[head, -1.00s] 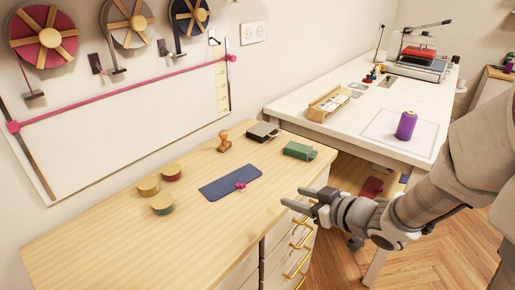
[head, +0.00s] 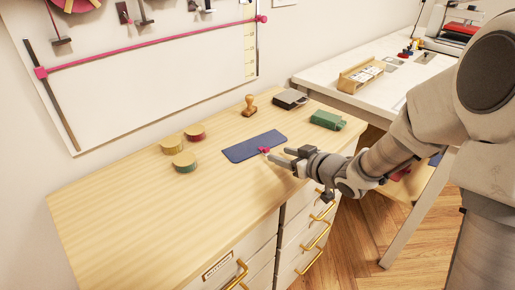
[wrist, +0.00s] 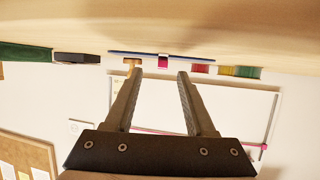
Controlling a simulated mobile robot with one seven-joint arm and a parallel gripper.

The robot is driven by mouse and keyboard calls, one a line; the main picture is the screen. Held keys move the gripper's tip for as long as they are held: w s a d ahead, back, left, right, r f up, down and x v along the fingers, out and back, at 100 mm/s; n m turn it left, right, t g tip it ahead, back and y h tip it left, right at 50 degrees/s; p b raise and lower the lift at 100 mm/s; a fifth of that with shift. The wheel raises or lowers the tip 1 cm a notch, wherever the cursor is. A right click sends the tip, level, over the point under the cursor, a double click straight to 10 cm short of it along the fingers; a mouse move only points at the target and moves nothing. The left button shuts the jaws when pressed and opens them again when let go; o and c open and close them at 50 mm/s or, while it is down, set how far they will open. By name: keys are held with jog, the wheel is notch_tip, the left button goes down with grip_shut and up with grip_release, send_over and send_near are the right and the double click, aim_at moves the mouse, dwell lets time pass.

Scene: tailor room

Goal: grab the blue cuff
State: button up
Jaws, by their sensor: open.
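The blue cuff (head: 250,147) is a flat dark blue strip on the wooden counter, with a small pink-red clip (head: 264,151) at its near long edge. In the wrist view, which is upside down, the cuff (wrist: 190,58) shows as a thin blue line edge-on, and the pink clip (wrist: 163,62) appears between the fingertips' directions. My gripper (head: 277,154) is open and empty, just right of the clip and low over the counter. Its open fingers (wrist: 160,74) point at the clip in the wrist view. I cannot tell the exact gap to it.
Several round tins, one of them red-sided (head: 195,132), stand left of the cuff. A wooden stamp (head: 249,105), a dark box (head: 290,98) and a green block (head: 327,120) stand behind and right. Drawers with brass handles (head: 317,235) are below the counter's front edge.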

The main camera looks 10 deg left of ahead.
aim_at(268, 152)
jog(key=b+x, duration=0.1)
jog(key=x, duration=0.3)
jog(key=shift+a+f, duration=0.25)
jog(key=shift+c, duration=0.3)
jog(key=shift+s, duration=0.1)
grip_shut()
